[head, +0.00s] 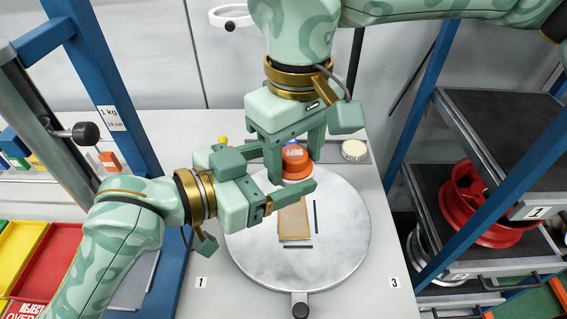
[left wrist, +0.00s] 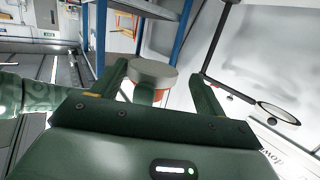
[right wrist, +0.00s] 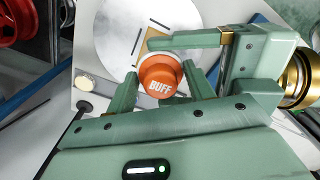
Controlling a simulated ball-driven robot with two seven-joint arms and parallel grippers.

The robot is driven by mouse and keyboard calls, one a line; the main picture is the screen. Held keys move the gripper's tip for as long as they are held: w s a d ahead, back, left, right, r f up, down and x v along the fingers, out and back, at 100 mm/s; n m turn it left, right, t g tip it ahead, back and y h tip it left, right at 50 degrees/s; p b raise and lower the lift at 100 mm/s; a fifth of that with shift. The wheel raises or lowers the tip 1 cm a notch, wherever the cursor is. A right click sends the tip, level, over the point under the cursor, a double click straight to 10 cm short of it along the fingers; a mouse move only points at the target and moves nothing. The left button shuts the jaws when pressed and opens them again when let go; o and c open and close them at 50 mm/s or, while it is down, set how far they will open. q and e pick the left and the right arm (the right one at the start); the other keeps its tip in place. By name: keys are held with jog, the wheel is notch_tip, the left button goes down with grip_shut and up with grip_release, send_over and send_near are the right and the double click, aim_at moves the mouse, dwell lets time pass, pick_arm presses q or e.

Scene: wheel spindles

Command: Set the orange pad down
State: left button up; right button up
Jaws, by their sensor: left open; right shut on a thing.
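The orange pad (head: 297,167), marked BUFF, is between the fingers of my right gripper (head: 294,150), which comes down from the top and is shut on it. The right wrist view shows its orange top (right wrist: 158,75). My left gripper (head: 292,182) reaches in from the left with its fingers apart, close beside the pad; I cannot tell whether they touch it. In the left wrist view a grey disc (left wrist: 153,73), apparently the pad's underside, shows between the open left fingers. The pad is over the far part of a round pale plate (head: 345,245); the gap is hard to judge.
A tan rectangle (head: 293,222) with dark bars beside it lies on the plate. A cream round piece (head: 354,150) is on the strip behind. Blue posts (head: 405,150) flank the table. Red (head: 45,265) and yellow trays stand left; a rack with a red wheel (head: 470,205) stands right.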

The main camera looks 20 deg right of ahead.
pick_arm(q)
jog(key=shift+w+d+f, duration=0.1)
jog(key=shift+w+d, duration=0.05)
jog(key=shift+d, duration=0.35)
jog(key=c, duration=0.9)
jog(key=shift+w+a, duration=0.1)
pick_arm(e)
jog(key=o, duration=1.1)
jog(key=shift+s, duration=0.1)
jog(key=shift+c, duration=0.2)
